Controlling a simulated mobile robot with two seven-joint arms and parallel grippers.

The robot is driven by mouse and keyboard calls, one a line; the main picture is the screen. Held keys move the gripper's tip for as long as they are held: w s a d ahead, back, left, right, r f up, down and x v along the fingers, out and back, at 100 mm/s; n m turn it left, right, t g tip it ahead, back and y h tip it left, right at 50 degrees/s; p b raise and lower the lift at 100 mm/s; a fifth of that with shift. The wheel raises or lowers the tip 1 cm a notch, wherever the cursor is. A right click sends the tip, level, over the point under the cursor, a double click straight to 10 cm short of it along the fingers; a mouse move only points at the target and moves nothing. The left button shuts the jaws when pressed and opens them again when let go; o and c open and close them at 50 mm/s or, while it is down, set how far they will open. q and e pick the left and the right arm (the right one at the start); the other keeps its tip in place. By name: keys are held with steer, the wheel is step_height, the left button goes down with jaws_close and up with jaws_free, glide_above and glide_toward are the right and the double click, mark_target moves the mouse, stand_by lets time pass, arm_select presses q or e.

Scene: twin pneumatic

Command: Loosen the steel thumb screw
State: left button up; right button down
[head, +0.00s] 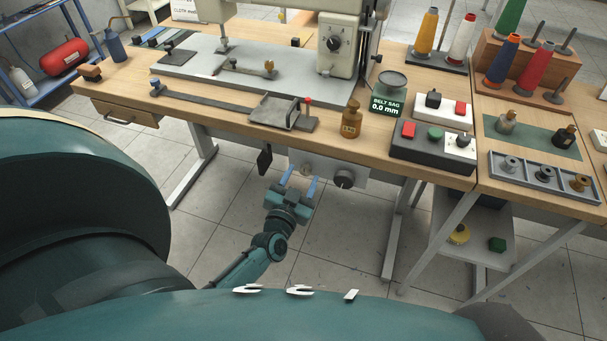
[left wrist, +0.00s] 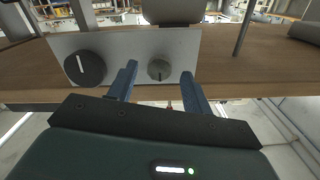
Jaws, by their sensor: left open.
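The steel thumb screw (left wrist: 159,69) is a small round grey knob with a dark slot mark on a pale metal panel (left wrist: 125,48). In the head view the screw (head: 306,170) shows faintly on the panel under the table's front edge. My left gripper (left wrist: 158,76) is open and empty. Its two blue fingers point at the panel, one on each side of the screw in the picture, and appear short of it. In the head view my left gripper (head: 301,177) is just in front of the panel. My right gripper is not in view.
A larger black knob (head: 344,179) sits beside the screw on the panel. A black switch-like piece (head: 265,160) hangs to the left. The wooden table (head: 235,130) is above, with a sewing machine (head: 342,45) and a display reading BELT SAG 0.0 mm (head: 387,105).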

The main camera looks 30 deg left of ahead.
arm_select(q)
steer(key=shift+x, duration=1)
steer(key=c, duration=1)
